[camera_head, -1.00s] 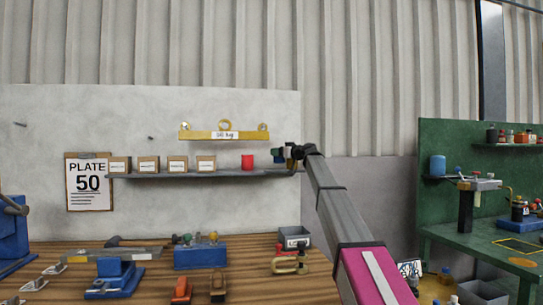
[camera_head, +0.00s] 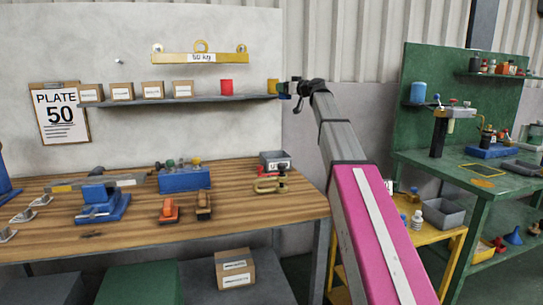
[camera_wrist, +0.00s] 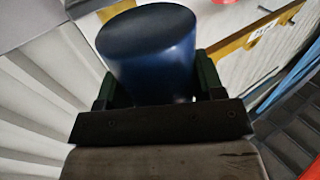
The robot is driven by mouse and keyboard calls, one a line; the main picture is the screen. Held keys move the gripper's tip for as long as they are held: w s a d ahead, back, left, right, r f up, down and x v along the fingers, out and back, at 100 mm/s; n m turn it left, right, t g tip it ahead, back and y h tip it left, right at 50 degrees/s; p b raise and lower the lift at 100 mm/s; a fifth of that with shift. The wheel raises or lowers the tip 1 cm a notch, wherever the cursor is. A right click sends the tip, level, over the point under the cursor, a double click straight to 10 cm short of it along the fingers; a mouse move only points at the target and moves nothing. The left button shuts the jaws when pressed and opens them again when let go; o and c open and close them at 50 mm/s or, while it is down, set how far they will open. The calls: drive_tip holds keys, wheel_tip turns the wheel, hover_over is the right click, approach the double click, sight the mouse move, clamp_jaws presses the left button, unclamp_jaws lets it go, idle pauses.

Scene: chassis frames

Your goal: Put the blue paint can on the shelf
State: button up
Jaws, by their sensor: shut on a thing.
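My gripper (camera_head: 285,88) is at the right end of the grey wall shelf (camera_head: 190,101). In the wrist view, a dark blue cylindrical can (camera_wrist: 150,45) sits between the green fingers of my gripper (camera_wrist: 152,90), which are shut on it. In the head view the held can is mostly hidden by the gripper, so I cannot tell whether it touches the shelf. A red can (camera_head: 226,87) stands on the shelf, and a small yellow can (camera_head: 272,86) shows just left of my gripper. Another blue cylinder (camera_head: 418,93) stands on the green workstation at right.
Several labelled boxes (camera_head: 122,92) fill the shelf's left part. A yellow beam (camera_head: 200,58) marked 50 kg hangs on the wall above it. Below is a wooden workbench (camera_head: 250,212) with tools and a grey bin (camera_head: 274,157). A green bench (camera_head: 470,165) stands at right.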

drive_tip(key=s+d+f+m+t+h, duration=0.2)
drive_tip(key=s+d+f+m+h, duration=0.2)
drive_tip(key=f, duration=0.7)
drive_tip(key=s+d+f+m+t+h, duration=0.3)
drive_tip(key=s+d+f+m+h, duration=0.2)
drive_tip(key=s+d+f+h, duration=0.3)
wheel_tip(320, 180, down, 3)
drive_tip(key=shift+s+d+h, duration=0.4)
drive_tip(key=shift+h, duration=0.1)
